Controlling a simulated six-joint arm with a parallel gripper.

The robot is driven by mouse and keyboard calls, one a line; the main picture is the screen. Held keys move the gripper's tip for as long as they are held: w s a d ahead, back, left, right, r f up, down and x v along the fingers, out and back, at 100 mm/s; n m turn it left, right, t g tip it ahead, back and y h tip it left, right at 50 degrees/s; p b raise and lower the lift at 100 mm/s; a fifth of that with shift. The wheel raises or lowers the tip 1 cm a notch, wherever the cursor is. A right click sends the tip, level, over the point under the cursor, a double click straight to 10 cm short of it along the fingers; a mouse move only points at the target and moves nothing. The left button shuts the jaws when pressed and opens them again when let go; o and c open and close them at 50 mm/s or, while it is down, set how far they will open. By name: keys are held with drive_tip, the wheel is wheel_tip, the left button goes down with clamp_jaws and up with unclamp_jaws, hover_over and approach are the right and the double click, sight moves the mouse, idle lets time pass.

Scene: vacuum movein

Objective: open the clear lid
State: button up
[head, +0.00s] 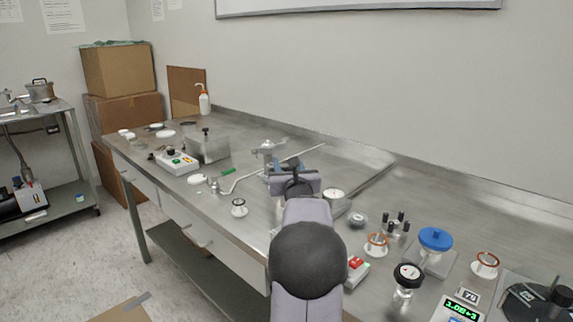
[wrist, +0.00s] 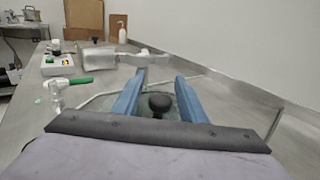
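My gripper (head: 288,168) reaches out over the middle of the bench in the head view. In the wrist view its two blue fingers (wrist: 159,82) are spread apart. A round black knob (wrist: 156,103) shows between them, with a visible gap to each finger. Around the knob is a see-through greenish disc (wrist: 173,113), which looks like the clear lid. The fingers and the dark gripper body hide parts of it. In the head view my arm hides most of the lid, and I cannot tell whether its rim is resting on a vessel.
A metal box with a black knob (head: 208,150) and a white control unit (head: 177,163) stand to the left. Jars and fittings, including a blue-capped jar (head: 435,239), crowd the right. The wall bounds the back.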

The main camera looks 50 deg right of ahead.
drive_tip(key=shift+b+v, duration=0.65)
drive_tip(key=shift+v, duration=2.85)
